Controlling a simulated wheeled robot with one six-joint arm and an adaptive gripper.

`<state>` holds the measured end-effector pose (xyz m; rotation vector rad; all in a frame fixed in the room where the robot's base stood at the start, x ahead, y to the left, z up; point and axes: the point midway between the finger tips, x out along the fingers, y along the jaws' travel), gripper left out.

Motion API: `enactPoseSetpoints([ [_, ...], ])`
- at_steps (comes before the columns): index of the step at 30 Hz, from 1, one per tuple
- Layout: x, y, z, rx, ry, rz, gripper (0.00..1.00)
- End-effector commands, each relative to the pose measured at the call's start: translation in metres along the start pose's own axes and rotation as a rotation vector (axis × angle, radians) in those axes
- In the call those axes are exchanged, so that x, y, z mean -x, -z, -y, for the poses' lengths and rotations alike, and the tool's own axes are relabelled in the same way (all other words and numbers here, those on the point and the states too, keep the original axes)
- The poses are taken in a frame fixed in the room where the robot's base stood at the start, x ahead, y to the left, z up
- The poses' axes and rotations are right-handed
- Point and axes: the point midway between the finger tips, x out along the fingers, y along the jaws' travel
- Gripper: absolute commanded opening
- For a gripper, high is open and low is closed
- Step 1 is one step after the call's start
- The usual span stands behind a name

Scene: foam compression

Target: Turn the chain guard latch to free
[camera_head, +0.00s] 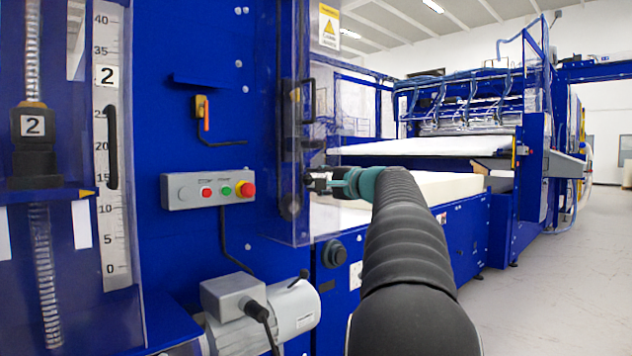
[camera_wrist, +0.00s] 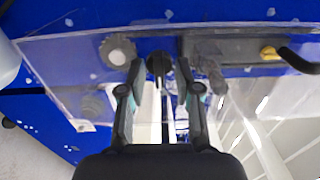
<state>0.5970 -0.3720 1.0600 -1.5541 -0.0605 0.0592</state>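A clear panel, which looks like the chain guard (camera_head: 303,222), stands on the blue machine's right edge in the head view. It also spans the wrist view (camera_wrist: 62,72). A small black knob with a pale pointer line, probably the latch (camera_wrist: 159,66), shows between my fingertips in the wrist view. My gripper (camera_wrist: 159,78) is open, with one finger on each side of the knob and visible gaps. I cannot tell whether the fingertips reach around it. In the head view my gripper (camera_head: 313,183) is at the panel, and the knob cannot be made out there.
A grey round knob (camera_wrist: 118,50) sits left of the black one, and a dark bar with a yellow end (camera_wrist: 268,53) lies right. A button box (camera_head: 208,190) and a grey motor (camera_head: 290,310) are left of my arm. White foam (camera_head: 445,188) lies behind my arm.

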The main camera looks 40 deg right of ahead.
Motion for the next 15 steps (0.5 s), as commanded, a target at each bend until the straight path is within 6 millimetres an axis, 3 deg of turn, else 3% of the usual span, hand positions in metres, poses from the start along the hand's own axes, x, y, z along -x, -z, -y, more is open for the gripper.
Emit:
enactPoseSetpoints([
  [10,0.003,-0.001,0.0,0.0,-0.001,0.002,0.35],
  [15,0.024,0.0,0.0,0.0,0.0,-0.002,0.35],
])
